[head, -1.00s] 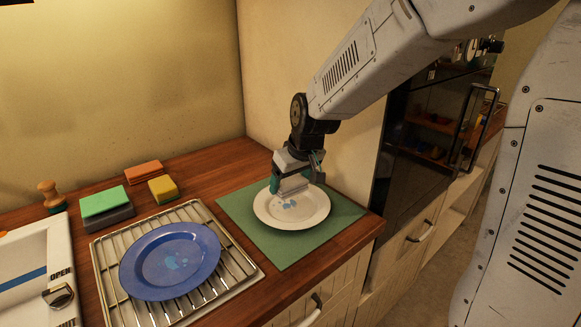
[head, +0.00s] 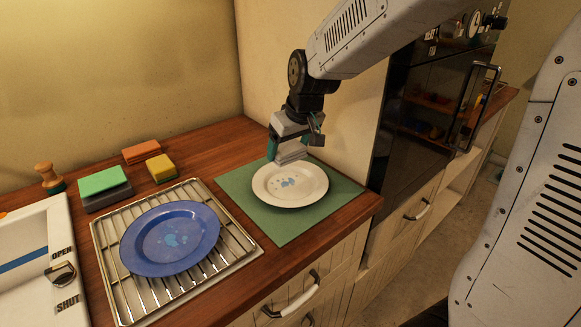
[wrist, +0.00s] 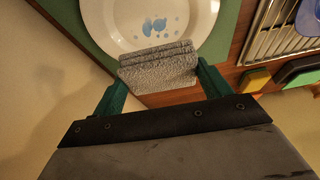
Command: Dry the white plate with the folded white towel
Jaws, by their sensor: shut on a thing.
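The white plate (head: 262,190) lies on a green mat (head: 245,215) at the counter's right end. Light blue wet-looking spots show at its middle, and also in the wrist view on the plate (wrist: 110,25). My gripper (head: 290,152) is at the plate's far rim. It is shut on the folded white towel (wrist: 158,70), which looks greyish and layered between the green fingers. In the wrist view the towel overlaps the plate's rim. I cannot tell whether it touches the plate.
A blue plate (head: 150,255) with pale blue spots lies on a wire rack (head: 250,256) at left. Several sponges, one green (head: 103,180), one orange (head: 141,151) and one yellow (head: 161,167), stand behind it. A sink (head: 20,250) is far left. The wall rises close behind the mat.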

